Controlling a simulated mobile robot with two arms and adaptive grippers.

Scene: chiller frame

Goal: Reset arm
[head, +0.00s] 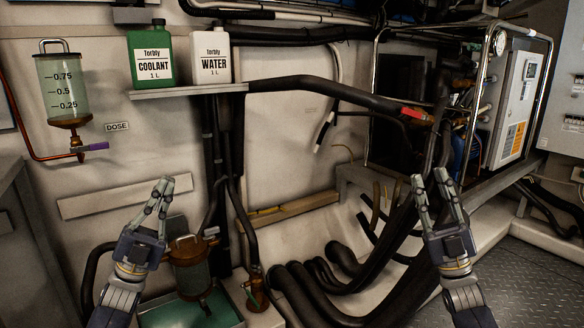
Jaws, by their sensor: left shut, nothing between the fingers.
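My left gripper (176,184) is raised at the lower left, fingers pointing up, in front of the pale wall. It is shut with nothing in it. It stands in front of a clear canister with a brown cap and handle (190,262), partly hiding it. My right gripper (429,177) is raised at the right, fingers up, in front of black hoses and the metal frame. I see nothing held in it.
A green coolant bottle (151,58) and white water bottle (210,56) stand on a shelf (188,91). A graduated dosing vessel (63,87) with a purple-handled valve (95,146) hangs at left. Black hoses (310,290) fill the lower middle. A tubular-framed chiller unit (515,105) stands right.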

